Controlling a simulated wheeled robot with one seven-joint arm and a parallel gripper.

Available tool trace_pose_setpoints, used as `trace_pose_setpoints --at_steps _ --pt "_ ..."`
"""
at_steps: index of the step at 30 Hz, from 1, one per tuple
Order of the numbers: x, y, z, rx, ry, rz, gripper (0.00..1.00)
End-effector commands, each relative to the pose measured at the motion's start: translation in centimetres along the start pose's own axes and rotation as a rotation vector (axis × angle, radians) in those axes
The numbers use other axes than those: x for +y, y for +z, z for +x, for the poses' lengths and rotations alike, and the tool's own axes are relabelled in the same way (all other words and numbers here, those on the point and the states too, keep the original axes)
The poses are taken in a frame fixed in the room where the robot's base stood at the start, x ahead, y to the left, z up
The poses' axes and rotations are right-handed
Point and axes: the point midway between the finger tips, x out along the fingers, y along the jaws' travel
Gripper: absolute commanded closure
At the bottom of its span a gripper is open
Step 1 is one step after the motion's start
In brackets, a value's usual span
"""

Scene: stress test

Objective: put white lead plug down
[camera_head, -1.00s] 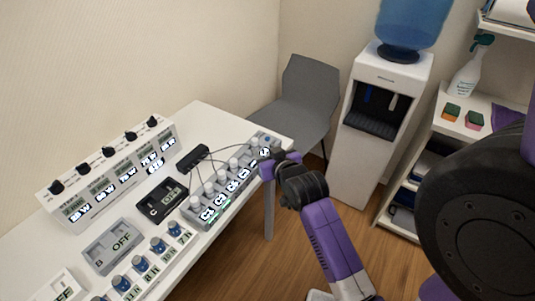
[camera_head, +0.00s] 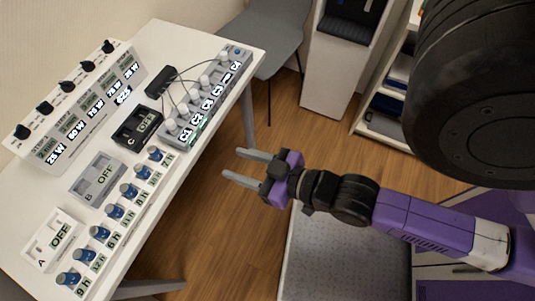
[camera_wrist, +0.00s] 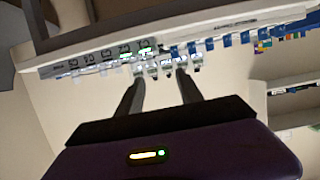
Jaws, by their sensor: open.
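Several white lead plugs (camera_head: 194,95) stand in a row on the grey socket strip (camera_head: 238,56), near the far right end of the white table (camera_head: 205,42). Thin dark leads run from them to a small black box (camera_head: 160,81). I cannot tell which plug is the task's one. My gripper (camera_head: 234,163) is open and empty, out beyond the table's right edge and apart from the strip. In the wrist view its two fingers (camera_wrist: 160,76) are spread with nothing between them, and the labelled strip (camera_wrist: 90,62) shows behind.
Switch boxes marked A (camera_head: 52,240), B (camera_head: 97,179) and C (camera_head: 137,127), several blue knobs (camera_head: 115,211) and a long display unit (camera_head: 80,105) are on the table. A grey chair (camera_head: 262,38) and water dispenser (camera_head: 335,70) stand behind.

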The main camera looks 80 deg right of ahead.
Motion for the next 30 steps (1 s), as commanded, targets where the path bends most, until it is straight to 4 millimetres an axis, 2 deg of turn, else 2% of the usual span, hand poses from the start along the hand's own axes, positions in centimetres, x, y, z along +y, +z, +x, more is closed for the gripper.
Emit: trace_pose_setpoints --at_steps 1,3,6,9,14,30 --pt "-1.3 0.0 -2.1 -0.003 -0.052 -0.015 0.57" --pt "-2.4 -0.4 -4.4 0.008 -0.109 -0.031 0.57" --pt "-3.4 -1.0 -6.9 0.02 -0.172 -0.047 0.57" --pt "-3.9 -1.6 -8.5 0.03 -0.212 -0.056 0.57" --pt "-4.2 -2.0 -9.4 0.036 -0.233 -0.061 0.57" --pt "-4.2 -2.0 -9.3 0.037 -0.231 -0.06 0.57"
